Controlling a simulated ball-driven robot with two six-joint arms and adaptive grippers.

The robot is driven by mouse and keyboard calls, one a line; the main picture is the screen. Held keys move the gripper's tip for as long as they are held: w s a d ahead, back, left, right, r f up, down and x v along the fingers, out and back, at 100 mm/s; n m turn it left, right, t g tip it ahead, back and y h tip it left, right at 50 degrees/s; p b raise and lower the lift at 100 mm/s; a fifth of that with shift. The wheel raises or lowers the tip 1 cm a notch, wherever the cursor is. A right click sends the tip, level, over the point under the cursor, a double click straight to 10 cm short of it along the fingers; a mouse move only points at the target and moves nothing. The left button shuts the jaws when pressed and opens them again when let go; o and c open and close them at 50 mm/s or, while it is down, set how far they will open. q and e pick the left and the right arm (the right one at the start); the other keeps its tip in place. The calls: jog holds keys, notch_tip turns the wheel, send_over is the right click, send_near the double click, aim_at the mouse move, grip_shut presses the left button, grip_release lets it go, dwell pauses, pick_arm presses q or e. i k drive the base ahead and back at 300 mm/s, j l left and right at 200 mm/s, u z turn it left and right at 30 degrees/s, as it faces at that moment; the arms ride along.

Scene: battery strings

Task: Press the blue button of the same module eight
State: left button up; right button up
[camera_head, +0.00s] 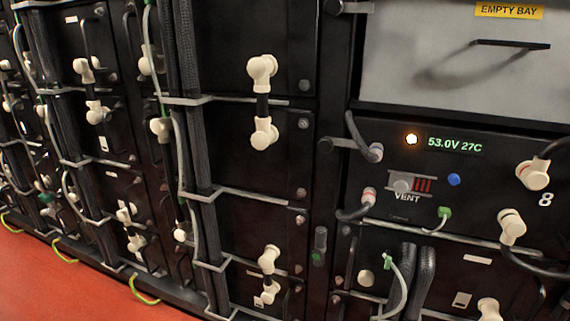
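Module eight (475,200) is the black unit at the right, marked with a white "8" (545,200). Its blue button (454,180) is a small round knob right of the vent slider. A lit amber lamp (411,140) and a green readout, "53.0V 27C" (455,145), are above it. The vent slider (403,184), with red slots and the word "VENT", is left of the button. Nothing covers the button. Neither of my grippers is in view.
White cable connectors (533,174) with black cables stick out at the module's right side. A grey empty bay panel (455,60) with a handle is above. Battery racks with vertical cable bundles (190,100) fill the left. Red floor (60,280) shows at lower left.

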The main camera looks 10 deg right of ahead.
aim_at(454, 179)
jog(key=z, duration=1.3)
